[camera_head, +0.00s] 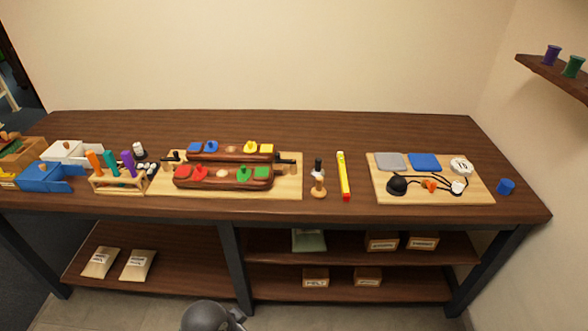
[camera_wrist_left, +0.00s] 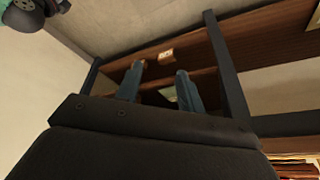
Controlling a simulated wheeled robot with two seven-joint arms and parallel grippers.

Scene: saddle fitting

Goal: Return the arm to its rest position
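My left gripper (camera_wrist_left: 160,69) shows in the left wrist view with its two blue-grey fingers spread apart. Nothing is between them. They point at the workbench's shelf area, where a small tan box (camera_wrist_left: 166,54) shows beyond the fingertips. Neither gripper shows in the head view. A grey rounded part at the bottom edge of the head view looks like one of my own links.
A brown workbench (camera_head: 330,128) carries a wooden board (camera_head: 290,187) with two bar-shaped fixtures, a tool rack (camera_head: 119,183), blue bin (camera_head: 48,178), yellow level (camera_head: 343,175) and another board (camera_head: 430,193). Bags and boxes lie on lower shelves. A wall shelf (camera_head: 552,75) is at right.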

